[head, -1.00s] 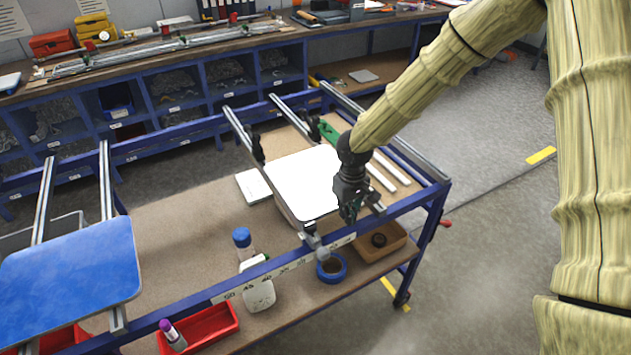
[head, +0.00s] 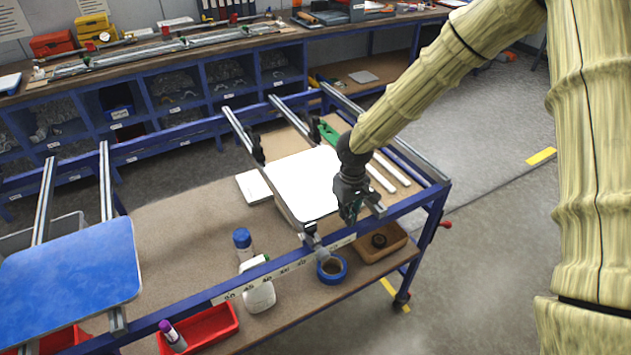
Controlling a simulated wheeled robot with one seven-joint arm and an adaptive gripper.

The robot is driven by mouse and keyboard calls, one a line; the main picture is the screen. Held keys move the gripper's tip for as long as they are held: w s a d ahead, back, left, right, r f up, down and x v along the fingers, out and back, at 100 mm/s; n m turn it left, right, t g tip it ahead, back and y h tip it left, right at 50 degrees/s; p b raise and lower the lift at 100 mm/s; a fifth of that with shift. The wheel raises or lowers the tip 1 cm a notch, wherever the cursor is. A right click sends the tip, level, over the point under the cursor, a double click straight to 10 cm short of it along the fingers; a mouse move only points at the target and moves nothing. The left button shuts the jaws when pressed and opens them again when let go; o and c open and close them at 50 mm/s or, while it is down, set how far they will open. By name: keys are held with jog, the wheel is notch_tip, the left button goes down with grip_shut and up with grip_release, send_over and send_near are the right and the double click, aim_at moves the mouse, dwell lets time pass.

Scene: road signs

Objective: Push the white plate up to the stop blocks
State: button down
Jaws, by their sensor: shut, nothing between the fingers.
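The white plate (head: 298,184) lies across the metal rails of the blue-framed table, tilted in the picture. Dark blocks, which look like the stop blocks, sit on the rails beyond its far edge: one by its far left corner (head: 257,152) and one farther right (head: 313,130). The left block looks very close to the plate; I cannot tell whether they touch. My gripper (head: 349,216) is shut and empty, pointing down at the plate's right edge near its front corner. Its fingertips are small and dark, and contact with the plate is unclear.
A blue plate (head: 75,262) lies on rails at the left. A green-handled tool (head: 329,133) is behind the white plate. Blue tape (head: 332,268), a white bottle (head: 259,297) and a red tray (head: 205,330) are on the lower shelf.

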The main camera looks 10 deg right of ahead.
jog(key=shift+w+a, duration=0.1)
jog(key=shift+w, duration=0.15)
jog(key=shift+w+a, duration=0.1)
jog(key=shift+w, duration=0.3)
jog(key=shift+w+a+p, duration=0.2)
jog(key=shift+w, duration=0.3)
jog(key=shift+w+a+p, duration=0.15)
jog(key=shift+w+a, duration=0.05)
jog(key=shift+w, duration=0.25)
jog(key=shift+w+a, duration=0.1)
jog(key=shift+w, duration=0.5)
jog(key=shift+s, duration=0.1)
notch_tip(320, 180, up, 8)
jog(key=s+p, duration=0.2)
jog(key=p, duration=0.3)
jog(key=shift+s+d+p, duration=0.3)
jog(key=shift+s+d, duration=0.05)
jog(key=shift+d, duration=0.1)
dwell(0.5)
